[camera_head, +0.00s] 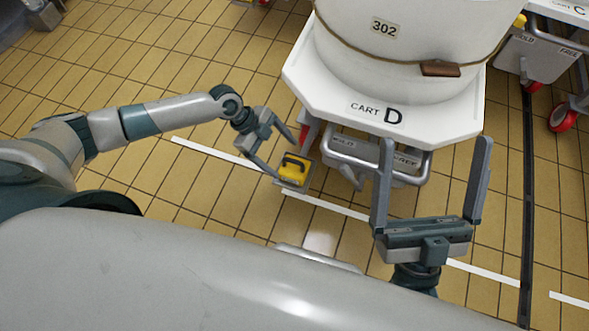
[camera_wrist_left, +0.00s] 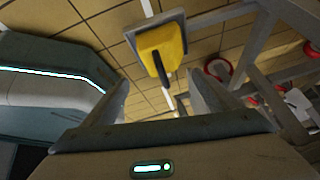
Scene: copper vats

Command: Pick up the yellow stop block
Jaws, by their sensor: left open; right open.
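The yellow stop block (camera_head: 294,171) has a dark handle on top and a grey base. It sits low by the floor, near the left front side of cart D (camera_head: 452,122). In the left wrist view the yellow block (camera_wrist_left: 160,50) shows ahead, beyond the fingertips and between them. My left gripper (camera_head: 284,157) is open and empty, with its fingers close to the block in the head view; I cannot tell whether they touch it. It also shows in the left wrist view (camera_wrist_left: 158,100). My right gripper (camera_head: 433,150) is open and empty, fingers pointing up the picture in front of the cart.
Cart D carries a large white vat (camera_head: 410,55) labelled 302. Its metal pedal frame (camera_head: 375,165) and a red wheel (camera_head: 307,135) lie close to the block. Another cart (camera_head: 540,60) stands at the upper right. The tiled floor at left is clear.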

